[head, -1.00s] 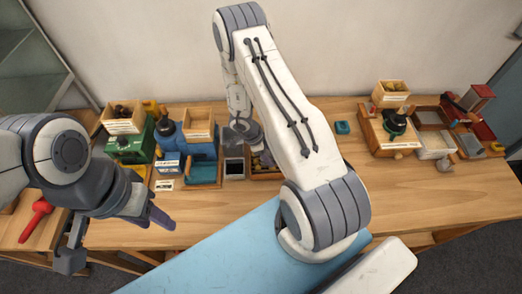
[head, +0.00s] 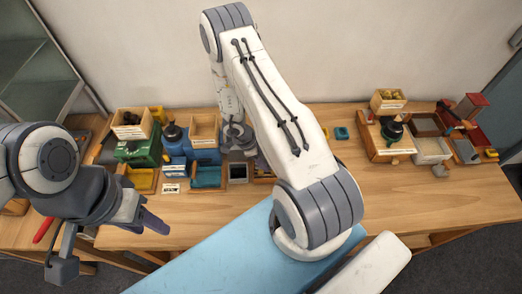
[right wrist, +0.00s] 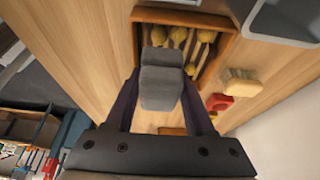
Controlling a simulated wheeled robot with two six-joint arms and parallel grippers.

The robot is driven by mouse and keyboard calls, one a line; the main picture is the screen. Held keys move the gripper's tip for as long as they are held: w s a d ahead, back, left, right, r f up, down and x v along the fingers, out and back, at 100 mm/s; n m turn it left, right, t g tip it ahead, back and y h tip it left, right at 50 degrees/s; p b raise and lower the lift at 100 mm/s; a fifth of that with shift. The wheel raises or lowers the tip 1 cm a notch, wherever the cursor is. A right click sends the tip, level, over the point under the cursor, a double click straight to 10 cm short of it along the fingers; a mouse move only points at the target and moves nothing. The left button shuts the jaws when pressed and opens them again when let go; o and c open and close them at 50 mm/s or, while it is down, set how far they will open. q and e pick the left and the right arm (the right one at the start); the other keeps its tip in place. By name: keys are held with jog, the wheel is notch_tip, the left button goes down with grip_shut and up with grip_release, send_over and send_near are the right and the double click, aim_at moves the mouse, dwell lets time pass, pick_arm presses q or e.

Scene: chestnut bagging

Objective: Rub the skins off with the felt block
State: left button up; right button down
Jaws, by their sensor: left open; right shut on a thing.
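The grey felt block (right wrist: 161,80) is between the dark fingers of my right gripper (right wrist: 160,92), which is shut on it. In the right wrist view the block covers part of a wooden tray (right wrist: 182,16) with slats and several yellowish chestnuts (right wrist: 205,36). I cannot tell whether the block touches the chestnuts. In the head view my right arm hides most of this tray (head: 263,181), and the block is not visible. My left gripper (head: 152,222) is open and empty in front of the bench's left part.
Green (head: 140,152) and blue (head: 203,155) devices with wooden boxes stand left of the tray. The right front bench is clear.

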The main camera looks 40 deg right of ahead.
jog(key=shift+r+p, duration=1.4)
jog(key=shift+r, duration=0.45)
jog(key=shift+f, duration=0.1)
